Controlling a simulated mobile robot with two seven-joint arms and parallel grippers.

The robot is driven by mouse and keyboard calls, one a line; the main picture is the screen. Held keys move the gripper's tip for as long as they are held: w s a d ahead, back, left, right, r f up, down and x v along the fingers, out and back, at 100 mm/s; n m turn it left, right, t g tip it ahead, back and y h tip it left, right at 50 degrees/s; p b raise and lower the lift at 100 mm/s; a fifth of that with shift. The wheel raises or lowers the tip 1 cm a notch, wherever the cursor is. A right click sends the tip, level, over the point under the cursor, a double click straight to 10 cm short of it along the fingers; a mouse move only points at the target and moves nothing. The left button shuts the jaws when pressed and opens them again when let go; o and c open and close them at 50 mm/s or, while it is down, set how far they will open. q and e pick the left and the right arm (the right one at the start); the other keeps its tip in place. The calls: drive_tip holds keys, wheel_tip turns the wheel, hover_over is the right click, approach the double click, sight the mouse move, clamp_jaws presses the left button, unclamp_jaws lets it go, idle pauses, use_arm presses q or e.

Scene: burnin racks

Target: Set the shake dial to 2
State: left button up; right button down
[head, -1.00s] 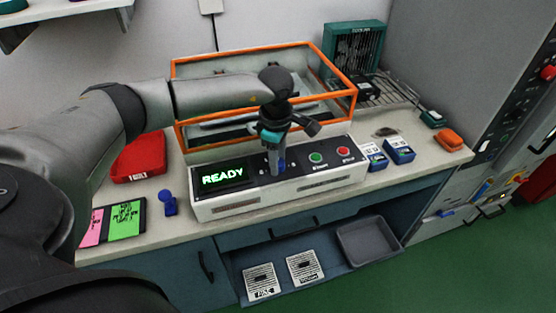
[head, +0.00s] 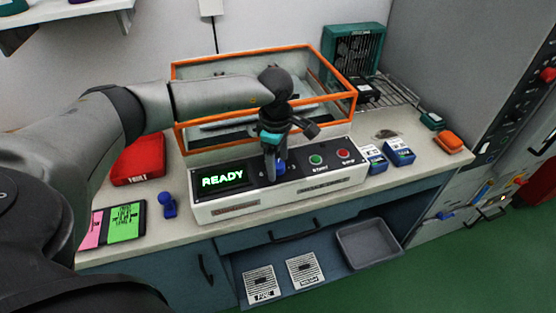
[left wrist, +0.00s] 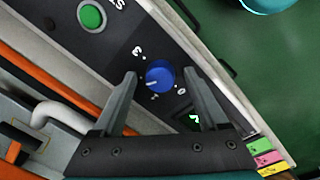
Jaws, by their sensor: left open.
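The shaker's blue shake dial (left wrist: 160,77) sits on the black front panel (left wrist: 110,50), with a "3" and a "0" printed near it. Its white pointer line faces the lower left in the left wrist view, toward a small mark I cannot read clearly. My left gripper (left wrist: 160,73) is open, its two fingers on either side of the dial with gaps to it. In the head view the left gripper (head: 274,177) points down over the panel and partly hides the dial (head: 279,168). The panel's display (head: 222,179) reads READY. My right gripper is not in view.
A green START button (head: 316,160) and a red STOP button (head: 343,155) lie right of the dial. The orange-edged clear box (head: 350,97) rises behind the panel. Blue boxes (head: 399,153) stand at its right, a blue object (head: 168,204) at its left.

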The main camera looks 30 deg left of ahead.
sight(277, 167)
use_arm(q)
wheel_tip(277, 167, up, 15)
drive_tip(key=s+p, duration=0.1)
idle(0.5)
drive_tip(key=shift+d, duration=0.15)
